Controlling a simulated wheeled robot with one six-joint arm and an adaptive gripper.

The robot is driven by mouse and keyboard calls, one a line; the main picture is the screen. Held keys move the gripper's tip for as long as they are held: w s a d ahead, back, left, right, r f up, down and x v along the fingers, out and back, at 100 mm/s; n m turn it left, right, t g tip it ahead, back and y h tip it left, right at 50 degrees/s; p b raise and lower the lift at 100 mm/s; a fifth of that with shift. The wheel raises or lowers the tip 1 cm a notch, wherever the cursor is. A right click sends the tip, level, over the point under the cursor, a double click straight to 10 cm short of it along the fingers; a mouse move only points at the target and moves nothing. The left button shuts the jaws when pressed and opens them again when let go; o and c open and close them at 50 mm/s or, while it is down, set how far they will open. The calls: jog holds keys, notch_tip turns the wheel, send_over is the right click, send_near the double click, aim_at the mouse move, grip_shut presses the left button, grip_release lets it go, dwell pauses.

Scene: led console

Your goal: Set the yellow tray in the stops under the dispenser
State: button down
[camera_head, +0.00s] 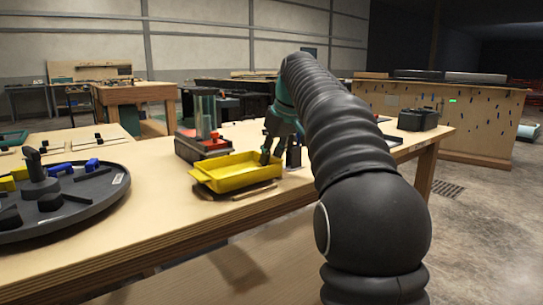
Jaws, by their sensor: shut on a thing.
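The yellow tray (222,183) is a shallow open box near the middle of the wooden table. My gripper (266,157) is at the tray's right end, shut on its rim; the arm hides part of the contact. The dispenser (206,113), with a clear upright column and a red and dark base, stands just behind the tray. Light wooden strips, which look like the stops (255,191), lie at the tray's front. I cannot tell whether the tray rests on the table or is slightly above it.
A round dark turntable (75,215) with blue, yellow and black pieces is at the left. A black box (418,119) sits at the table's far right. Small dark items stand right of the gripper. The table's front (165,225) is bare.

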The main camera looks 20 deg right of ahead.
jog(key=shift+f+b, duration=0.5)
jog(key=shift+f, duration=0.35)
dwell(0.8)
jog(key=c, duration=0.8)
grip_release()
jog(key=shift+r, duration=0.1)
jog(key=shift+v, duration=5.85)
jog(key=shift+s+a, duration=0.1)
